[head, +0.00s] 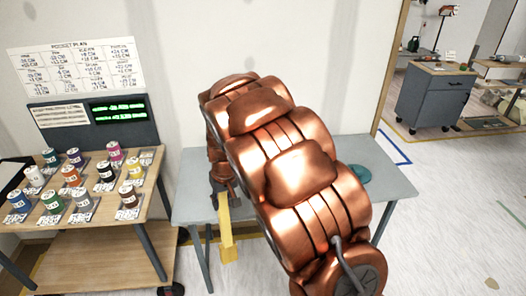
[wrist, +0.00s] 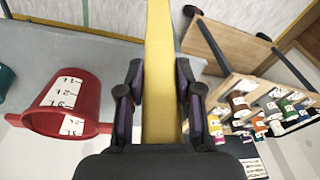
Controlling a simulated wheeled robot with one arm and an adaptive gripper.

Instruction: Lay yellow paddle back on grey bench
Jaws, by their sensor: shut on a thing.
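My gripper (wrist: 160,100) is shut on the yellow paddle (wrist: 159,75), which runs between the two dark fingers in the wrist view. In the head view, the yellow paddle (head: 226,236) hangs down from my gripper (head: 223,190) at the left part of the grey bench (head: 196,205). Its lower end shows below the bench's front edge. I cannot tell whether it touches the bench. My copper arm hides the middle of the bench in the head view.
A wooden table (head: 105,236) with several labelled paint pots stands left of the bench. A red labelled container (wrist: 66,103) is left of my gripper in the wrist view. A teal thing (head: 361,173) lies at the bench's right. A grey cabinet (head: 434,97) stands far right.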

